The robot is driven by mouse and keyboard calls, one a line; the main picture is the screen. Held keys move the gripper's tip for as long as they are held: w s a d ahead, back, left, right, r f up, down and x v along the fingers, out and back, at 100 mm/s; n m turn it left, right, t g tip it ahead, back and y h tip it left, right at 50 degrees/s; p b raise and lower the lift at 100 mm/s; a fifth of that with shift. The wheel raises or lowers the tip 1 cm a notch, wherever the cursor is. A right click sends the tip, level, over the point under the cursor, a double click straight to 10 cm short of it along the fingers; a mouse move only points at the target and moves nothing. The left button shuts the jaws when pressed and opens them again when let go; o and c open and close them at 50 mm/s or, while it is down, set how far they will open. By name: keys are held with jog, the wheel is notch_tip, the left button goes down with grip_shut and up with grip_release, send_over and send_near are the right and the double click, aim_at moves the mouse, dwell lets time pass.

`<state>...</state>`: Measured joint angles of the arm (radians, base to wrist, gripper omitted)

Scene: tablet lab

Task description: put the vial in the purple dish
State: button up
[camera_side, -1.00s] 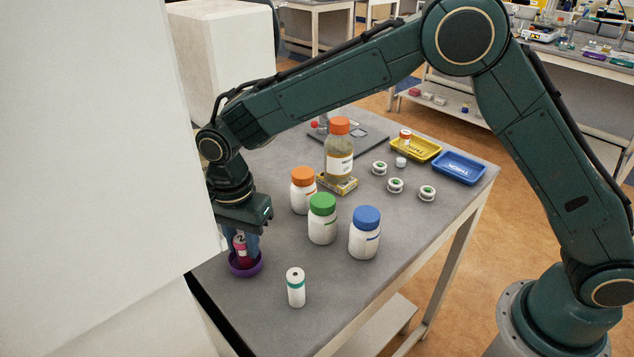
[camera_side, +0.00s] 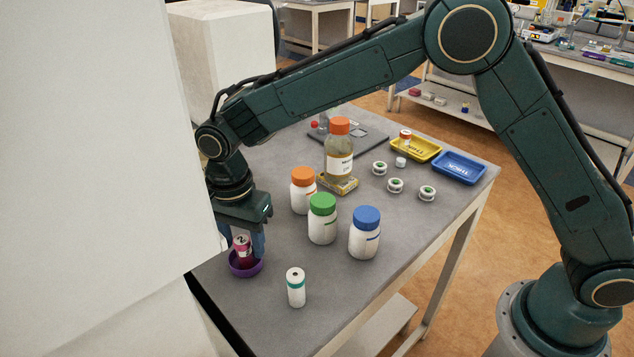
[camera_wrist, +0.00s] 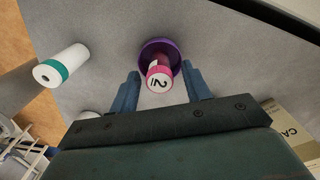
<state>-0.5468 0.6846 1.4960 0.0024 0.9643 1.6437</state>
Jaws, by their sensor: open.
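The vial (camera_side: 242,250) is dark red with a pinkish, numbered top, and it stands tilted in the purple dish (camera_side: 244,269) near the left edge of the table. In the wrist view the vial (camera_wrist: 159,78) shows its top marked 2, with the purple dish (camera_wrist: 172,48) around its base. My gripper (camera_side: 249,243) is just above the dish, its fingers on either side of the vial. In the wrist view my gripper (camera_wrist: 163,82) is open, with a gap between each blue finger and the vial.
A white vial with a green band (camera_side: 296,287) stands close to the dish. Bottles with green (camera_side: 322,220), blue (camera_side: 364,233) and orange (camera_side: 303,191) caps stand behind it. Yellow (camera_side: 427,149) and blue (camera_side: 460,168) trays lie far right. A large white block hides the left side.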

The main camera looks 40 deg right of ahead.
aim_at(244, 238)
notch_tip(244, 238, up, 12)
jog(key=shift+f, duration=0.25)
dwell(0.3)
dwell(0.5)
jog(key=s+d+r+n+t, duration=0.1)
jog(key=s+d+r+n, duration=0.1)
jog(key=s+d+r, duration=0.3)
jog(key=s+d+r+n+t, duration=0.1)
jog(key=s+d+r+n, duration=0.1)
jog(key=d, duration=0.5)
jog(key=s+d+r+n+t, duration=0.1)
jog(key=s+d+r+n, duration=0.1)
jog(key=s+d+r, duration=0.3)
jog(key=s+d+f+n+t, duration=0.1)
jog(key=s+d+f+n, duration=0.2)
jog(key=s+d, duration=0.2)
jog(key=s+d+f+n+t, duration=0.1)
jog(key=s+d+f+n, duration=0.2)
jog(key=s, duration=0.7)
jog(key=shift+d+n+t, duration=0.3)
jog(key=shift+d, duration=0.9)
